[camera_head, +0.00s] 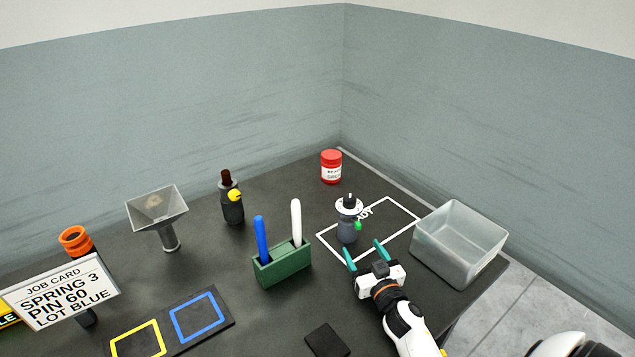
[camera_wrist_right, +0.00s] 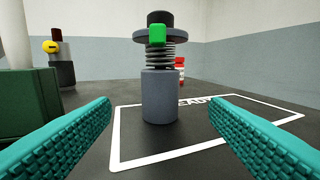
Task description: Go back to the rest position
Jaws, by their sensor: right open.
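My right gripper (camera_head: 367,254) is open and empty at the right of the bench, its teal fingers pointing away from me. In the right wrist view its two fingers (camera_wrist_right: 160,132) are spread wide. Just beyond them stands a grey spring assembly (camera_wrist_right: 160,95) with a black top, a coil spring and a green tab. In the head view this assembly (camera_head: 347,232) stands upright at the left part of the white "READY" outline (camera_head: 402,206). The fingers do not touch it. My left gripper does not show.
A clear bin (camera_head: 465,270) stands close to the right of my right gripper. A green holder (camera_head: 283,268) with blue and white sticks stands to its left. A job card (camera_head: 60,292) stands at left.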

